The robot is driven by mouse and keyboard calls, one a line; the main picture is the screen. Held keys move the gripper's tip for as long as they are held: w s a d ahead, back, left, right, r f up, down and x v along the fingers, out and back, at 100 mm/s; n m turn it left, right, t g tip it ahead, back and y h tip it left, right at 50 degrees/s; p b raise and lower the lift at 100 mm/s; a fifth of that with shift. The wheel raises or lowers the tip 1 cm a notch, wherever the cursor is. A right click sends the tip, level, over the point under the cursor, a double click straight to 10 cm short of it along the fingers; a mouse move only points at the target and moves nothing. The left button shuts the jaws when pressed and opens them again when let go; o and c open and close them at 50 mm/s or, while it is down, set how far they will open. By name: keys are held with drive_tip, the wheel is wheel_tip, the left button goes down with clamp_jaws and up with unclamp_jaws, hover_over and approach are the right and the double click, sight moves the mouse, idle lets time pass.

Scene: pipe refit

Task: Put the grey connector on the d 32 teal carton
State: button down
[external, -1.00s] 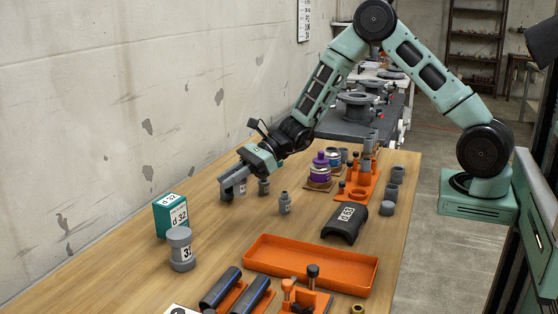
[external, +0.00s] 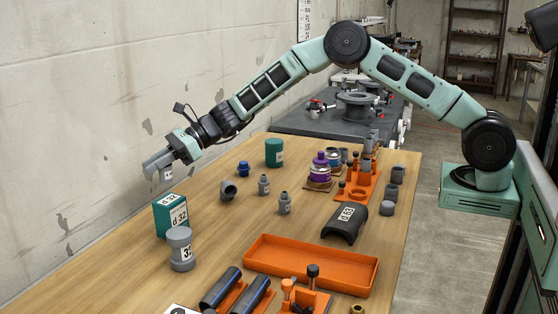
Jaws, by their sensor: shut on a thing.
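The d 32 teal carton (external: 170,221) stands upright on the wooden table at the left, and its top is bare. My gripper (external: 160,168) is raised in the air above and slightly behind the carton, near the wall. It is shut on a small grey piece with a white label, the grey connector (external: 166,175), mostly hidden by the fingers. The connector is clear of the carton, with a gap between them.
A grey labelled fitting (external: 181,251) stands close in front of the carton. An orange tray (external: 310,268) lies at the front. The concrete wall is close behind.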

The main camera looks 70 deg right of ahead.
drive_tip(key=shift+f, duration=2.45)
drive_tip(key=shift+f, duration=0.1)
drive_tip(key=shift+f, duration=0.15)
drive_tip(key=c, duration=1.4)
unclamp_jaws()
drive_tip(key=shift+o, duration=0.2)
drive_tip(key=shift+r, duration=0.2)
